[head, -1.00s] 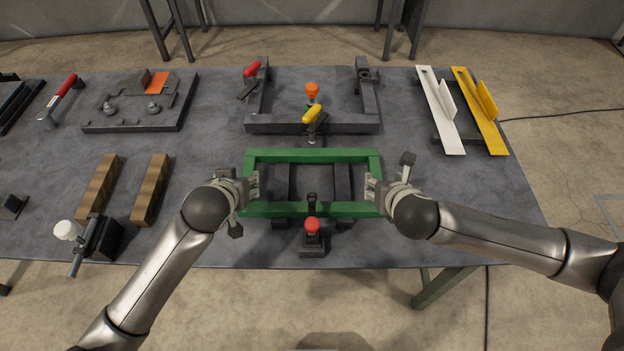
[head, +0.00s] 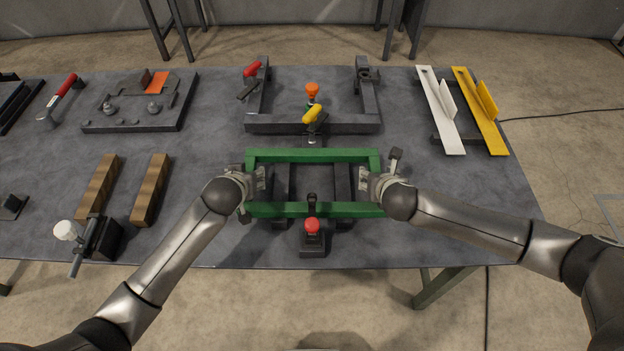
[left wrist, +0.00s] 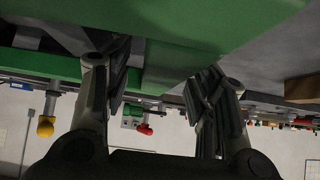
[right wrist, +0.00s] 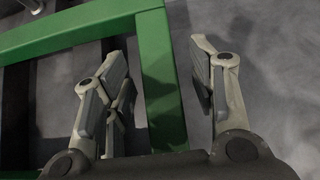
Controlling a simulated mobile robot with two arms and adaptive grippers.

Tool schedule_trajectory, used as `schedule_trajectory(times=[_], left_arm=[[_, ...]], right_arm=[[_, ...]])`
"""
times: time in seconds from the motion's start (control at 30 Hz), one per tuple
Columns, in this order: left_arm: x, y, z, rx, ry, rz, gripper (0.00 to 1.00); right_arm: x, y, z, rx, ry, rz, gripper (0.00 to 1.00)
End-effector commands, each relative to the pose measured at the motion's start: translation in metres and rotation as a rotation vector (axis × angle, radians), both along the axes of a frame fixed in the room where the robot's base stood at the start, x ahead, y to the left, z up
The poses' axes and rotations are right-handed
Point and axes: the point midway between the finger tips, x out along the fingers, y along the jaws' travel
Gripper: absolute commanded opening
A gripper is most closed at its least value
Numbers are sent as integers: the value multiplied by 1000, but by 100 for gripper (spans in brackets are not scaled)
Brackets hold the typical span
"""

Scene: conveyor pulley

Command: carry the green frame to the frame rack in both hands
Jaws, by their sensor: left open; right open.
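The green frame (head: 312,156) is a rectangle lying flat on dark supports near the front middle of the table in the head view. My left gripper (head: 262,182) is open at the frame's left side bar. In the left wrist view, green bars (left wrist: 180,20) fill the top, above and between the fingers (left wrist: 158,85). My right gripper (head: 366,183) is open at the right side bar. In the right wrist view, that bar (right wrist: 160,80) passes between the spread fingers (right wrist: 165,85). I cannot tell which thing is the frame rack.
A red-knobbed clamp (head: 312,238) stands at the frame's front edge. Behind the frame is a dark three-sided fixture (head: 350,124) with clamps. Wooden blocks (head: 150,190) lie to the left. White and yellow brackets (head: 480,110) lie at back right. The table's right front is clear.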

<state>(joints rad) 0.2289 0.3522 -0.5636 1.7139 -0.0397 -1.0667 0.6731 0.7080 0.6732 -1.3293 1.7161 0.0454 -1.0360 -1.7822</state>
Motion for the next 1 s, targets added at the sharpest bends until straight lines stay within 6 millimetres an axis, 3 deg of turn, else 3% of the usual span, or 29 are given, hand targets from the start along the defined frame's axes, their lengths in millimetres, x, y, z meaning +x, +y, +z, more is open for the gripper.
schedule_trajectory(times=[0.07, 0.43, 1.0], left_arm=[[0, 0, 0, 0, 0, 0, 49], [0, 0, 0, 0, 0, 0, 2], [2, 0, 5, -1, -9, -1, 0]], right_arm=[[0, 0, 0, 0, 0, 0, 49], [0, 0, 0, 0, 0, 0, 2], [2, 0, 4, 1, -8, 0, 0]])
